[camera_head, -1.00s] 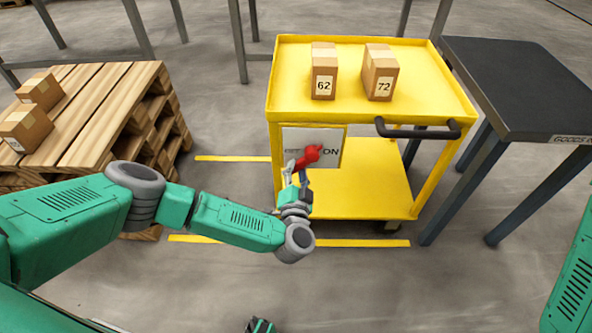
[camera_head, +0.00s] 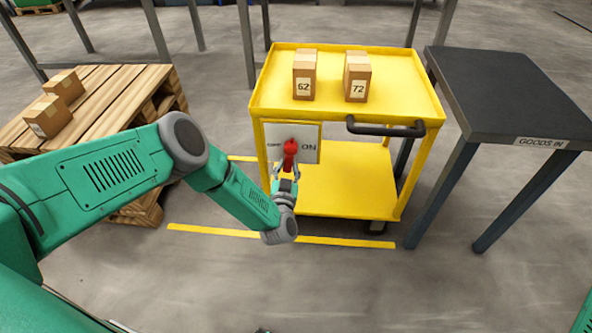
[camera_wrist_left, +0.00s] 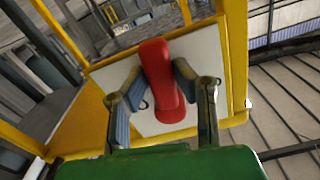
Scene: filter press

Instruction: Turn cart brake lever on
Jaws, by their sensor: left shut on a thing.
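The red brake lever (camera_head: 291,152) sits on a white panel (camera_head: 311,147) at the front left of the yellow cart (camera_head: 347,203). "ON" is printed right of the lever; the lettering on its left is partly hidden. The lever stands about upright in the head view. My left gripper (camera_head: 286,173) is shut on it from the front. In the left wrist view the red lever (camera_wrist_left: 162,82) lies between the two fingers of my left gripper (camera_wrist_left: 163,88), tilted a little in the picture. My right gripper is not in view.
Two boxes, "62" (camera_head: 304,75) and "72" (camera_head: 357,77), stand on the cart top. A dark handle (camera_head: 385,127) juts from its front. A wooden pallet stack (camera_head: 100,90) stands left, a dark "GOODS IN" table (camera_head: 505,90) right. The floor in front is clear.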

